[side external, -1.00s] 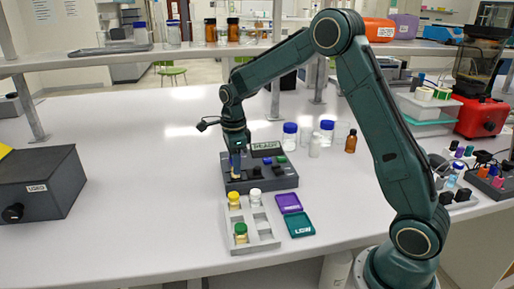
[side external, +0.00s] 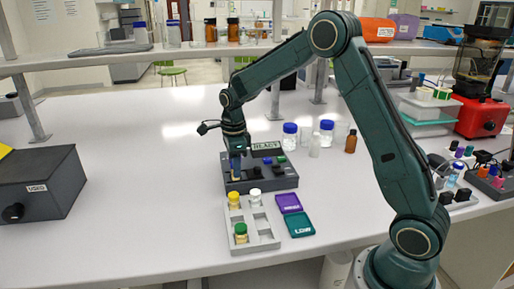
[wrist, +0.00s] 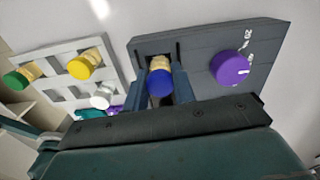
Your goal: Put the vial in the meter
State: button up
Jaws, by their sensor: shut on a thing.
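The vial (wrist: 160,78) has a blue cap and an amber-tan body. It sits between the two fingers of my gripper (wrist: 163,88), which is shut on it. The meter (side external: 282,182) is a dark grey box with knobs and a display reading READY. In the wrist view, the vial is at a dark recess in the left end of the meter (wrist: 200,62). In the side view, my gripper (side external: 236,172) points down over the meter's left end. The fingers and cap hide the vial's lower end, so I cannot tell how deep it sits.
A grey rack (side external: 262,238) in front of the meter holds vials with yellow, white and green caps. Purple (side external: 288,203) and teal (side external: 299,224) trays lie beside it. Blue-capped bottles (side external: 290,135) and a brown bottle (side external: 351,142) stand behind.

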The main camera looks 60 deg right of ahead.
jog(key=shift+f, duration=0.25)
dwell(0.6)
jog(key=o, duration=1)
jog(key=shift+o, duration=0.9)
jog(key=shift+r, duration=0.15)
jog(key=shift+r, duration=2.9)
